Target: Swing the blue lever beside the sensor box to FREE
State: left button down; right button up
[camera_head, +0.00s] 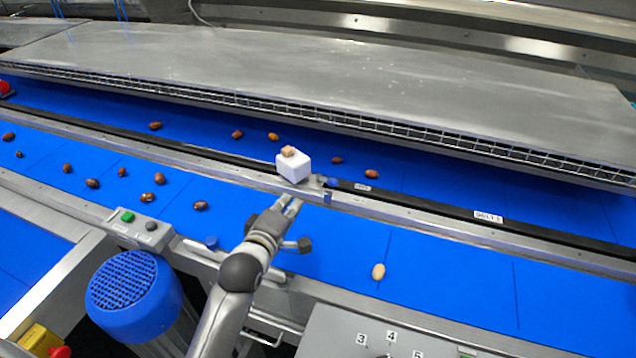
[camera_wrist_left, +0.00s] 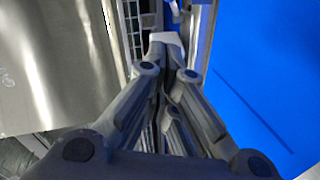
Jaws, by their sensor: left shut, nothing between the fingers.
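The white sensor box (camera_head: 294,167) stands on the metal rail between the two blue belts, with a small pinkish-brown piece on top. The blue lever (camera_head: 328,183) is a small blue shape just right of the box; its exact setting is too small to read. My left gripper (camera_head: 291,203) is shut and empty, its fingertips just in front of the box and left of the lever. In the left wrist view, the closed fingers (camera_wrist_left: 170,62) point at the white box (camera_wrist_left: 165,38), and the lever cannot be made out clearly. My right gripper is not in view.
A metal hood (camera_head: 330,70) overhangs the far belt. A blue motor (camera_head: 134,295) and a button box (camera_head: 139,226) stand at front left; a grey numbered panel (camera_head: 340,335) is at the front.

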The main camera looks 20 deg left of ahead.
pick_arm(q)
jog(key=p, duration=0.2)
send_near(330, 181)
jog(key=w+a, duration=0.4)
jog(key=a, duration=0.1)
jog(key=shift+w+d+f+p, duration=0.4)
jog(key=shift+w+d, duration=0.25)
jog(key=shift+w, duration=0.15)
jog(key=shift+w+d+f, duration=0.3)
jog(key=shift+w+d, duration=0.25)
jog(key=shift+d, duration=0.05)
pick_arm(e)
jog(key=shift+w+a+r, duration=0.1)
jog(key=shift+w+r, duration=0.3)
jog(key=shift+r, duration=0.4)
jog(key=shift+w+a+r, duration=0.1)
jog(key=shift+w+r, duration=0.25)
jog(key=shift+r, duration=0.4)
